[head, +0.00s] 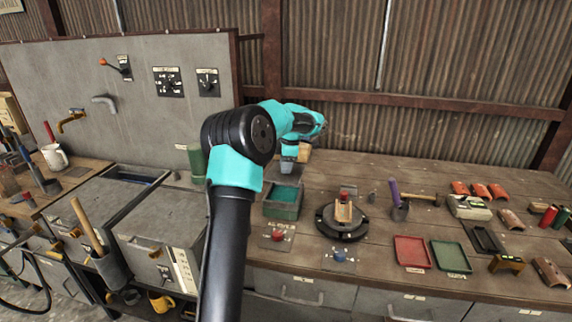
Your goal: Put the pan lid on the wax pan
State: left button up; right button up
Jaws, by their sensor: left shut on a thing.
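An open grey-green box with teal contents, which looks like the wax pan (282,208), stands on the bench near the middle of the head view. My left gripper (288,168) points down just behind and above the pan's back edge. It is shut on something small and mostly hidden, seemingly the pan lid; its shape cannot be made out. My left arm rises from the bottom and bends over at the left of the pan. My right gripper is not in view.
A round black turntable (342,224) with a small wooden piece stands right of the pan. A green cylinder (197,160) stands behind my arm. A red tray (412,252) and a green tray (450,257) lie at the right front. A purple-handled tool (396,192) lies behind them.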

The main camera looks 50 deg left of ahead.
pick_arm(q)
jog(key=shift+s+r+n, duration=0.1)
jog(key=shift+s+n, duration=0.3)
jog(key=shift+s, duration=0.05)
jog(key=shift+f, duration=0.2)
jog(key=shift+f, duration=2.75)
jog(key=shift+f, duration=0.8)
jog(key=o, duration=0.6)
jog(key=shift+o, duration=0.2)
jog(key=o, duration=0.6)
jog(key=shift+c, duration=0.2)
jog(key=shift+d+r, duration=0.1)
